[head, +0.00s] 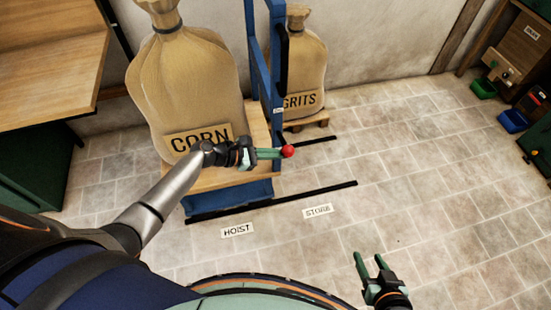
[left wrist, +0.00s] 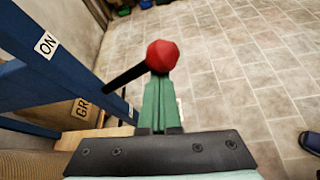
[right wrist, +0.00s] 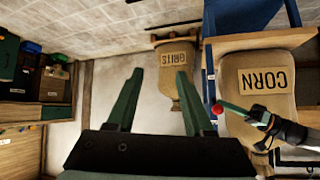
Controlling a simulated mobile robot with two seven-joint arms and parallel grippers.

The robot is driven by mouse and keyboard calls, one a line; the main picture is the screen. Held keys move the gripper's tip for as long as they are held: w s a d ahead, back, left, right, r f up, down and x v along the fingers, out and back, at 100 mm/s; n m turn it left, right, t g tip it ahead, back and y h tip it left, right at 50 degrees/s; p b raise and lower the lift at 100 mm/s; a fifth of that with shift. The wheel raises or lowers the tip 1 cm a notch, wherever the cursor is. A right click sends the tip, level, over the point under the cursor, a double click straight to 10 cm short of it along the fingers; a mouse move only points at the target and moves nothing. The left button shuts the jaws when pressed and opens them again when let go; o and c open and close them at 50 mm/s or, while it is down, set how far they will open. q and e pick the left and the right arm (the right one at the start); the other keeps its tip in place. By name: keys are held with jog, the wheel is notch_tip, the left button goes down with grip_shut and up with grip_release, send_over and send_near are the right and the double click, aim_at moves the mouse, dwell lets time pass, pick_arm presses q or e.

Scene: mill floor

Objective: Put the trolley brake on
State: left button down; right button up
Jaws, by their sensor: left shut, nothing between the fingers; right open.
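The trolley has a blue frame (head: 251,70) and a wooden deck, with a tied CORN sack (head: 190,85) on it. The brake lever's red knob (head: 288,151) sticks out at the trolley's right side. In the left wrist view the black lever (left wrist: 124,76) runs from the blue post to the red knob (left wrist: 162,56). An ON label (left wrist: 46,45) is on that post. My left gripper (head: 280,153) is shut and empty, its fingertips at the knob; I cannot tell whether they touch. My right gripper (head: 368,258) is open and empty, low over the floor at right.
A GRITS sack (head: 303,65) stands on a small pallet behind the trolley. Black floor strips (head: 320,193) lie near HOIST (head: 238,230) and STORE (head: 318,210) labels. A wooden bench (head: 45,55) is at left; bins (head: 512,121) are at right.

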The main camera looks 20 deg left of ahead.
pick_arm(q)
jog(key=shift+w+r+p, duration=0.2)
jog(key=shift+r+p, duration=0.3)
jog(key=shift+r, duration=0.1)
pick_arm(e)
jog(key=shift+s+d, duration=0.65)
jog(key=shift+d, duration=0.05)
